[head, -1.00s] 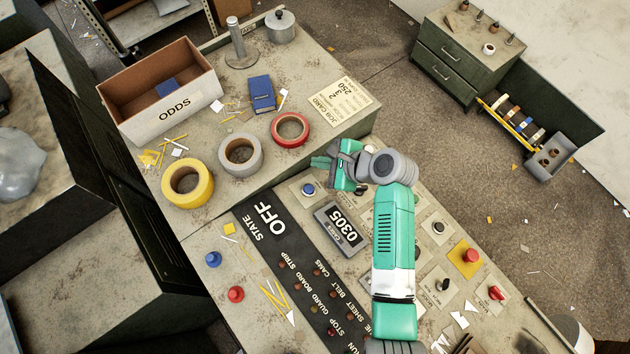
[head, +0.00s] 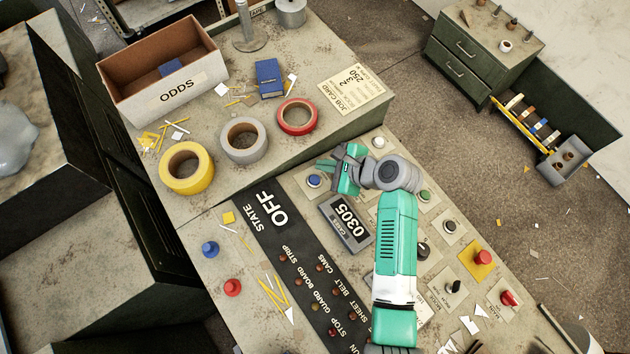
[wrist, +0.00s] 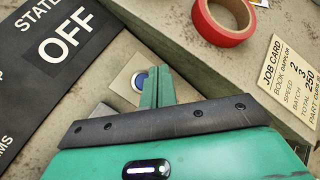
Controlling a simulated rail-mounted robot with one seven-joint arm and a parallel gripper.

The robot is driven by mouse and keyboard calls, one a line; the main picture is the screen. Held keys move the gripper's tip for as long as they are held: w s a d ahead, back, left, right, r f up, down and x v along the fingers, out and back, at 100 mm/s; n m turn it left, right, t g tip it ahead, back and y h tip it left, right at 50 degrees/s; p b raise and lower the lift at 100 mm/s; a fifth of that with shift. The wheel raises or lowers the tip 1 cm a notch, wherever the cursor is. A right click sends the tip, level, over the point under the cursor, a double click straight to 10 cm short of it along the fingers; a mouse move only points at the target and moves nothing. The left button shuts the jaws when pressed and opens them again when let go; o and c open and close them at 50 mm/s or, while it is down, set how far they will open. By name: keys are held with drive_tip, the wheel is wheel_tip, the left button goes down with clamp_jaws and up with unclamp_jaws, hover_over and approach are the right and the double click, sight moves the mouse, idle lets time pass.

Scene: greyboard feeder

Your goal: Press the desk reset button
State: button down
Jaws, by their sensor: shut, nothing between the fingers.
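A blue round push button (head: 314,181) sits on a pale square plate on the desk panel, left of the black counter display reading 0305 (head: 345,222). I cannot read its label. It also shows in the wrist view (wrist: 138,82), partly hidden by my fingers. My gripper (head: 324,165) is shut and empty, with its fingertips just beside and apparently above the blue button. In the wrist view the closed green fingers (wrist: 154,82) overlap the button's right side. I cannot tell whether they touch it.
A raised shelf edge with red tape (head: 297,117), grey tape (head: 242,140) and a job card (head: 357,88) lies behind the panel. Other controls include a red button on yellow (head: 482,257) and a red switch (head: 508,298). The state board reads OFF (head: 273,210).

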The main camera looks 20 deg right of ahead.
sight(311, 176)
drive_tip(key=shift+s+a+f+b, duration=0.1)
drive_tip(key=shift+a+f+b, duration=0.15)
drive_tip(key=shift+f, duration=0.7)
drive_tip(key=shift+a+f+b, duration=0.1)
drive_tip(key=shift+a+f, duration=0.1)
drive_tip(key=shift+f, duration=0.7)
drive_tip(key=shift+f, duration=0.1)
idle(0.4)
drive_tip(key=shift+a+f, duration=0.1)
drive_tip(key=shift+f, duration=0.2)
drive_tip(key=shift+a+f, duration=0.1)
drive_tip(key=shift+f, duration=0.35)
idle(0.6)
drive_tip(key=shift+d+r+p, duration=0.2)
drive_tip(key=shift+r+p, duration=0.7)
drive_tip(key=shift+p, duration=0.15)
drive_tip(key=r+p, duration=0.2)
drive_tip(key=d+r+p, duration=0.1)
drive_tip(key=r+p, duration=0.1)
drive_tip(key=shift+d+r+p, duration=0.1)
drive_tip(key=shift+r+p, duration=0.25)
drive_tip(key=shift+r, duration=0.05)
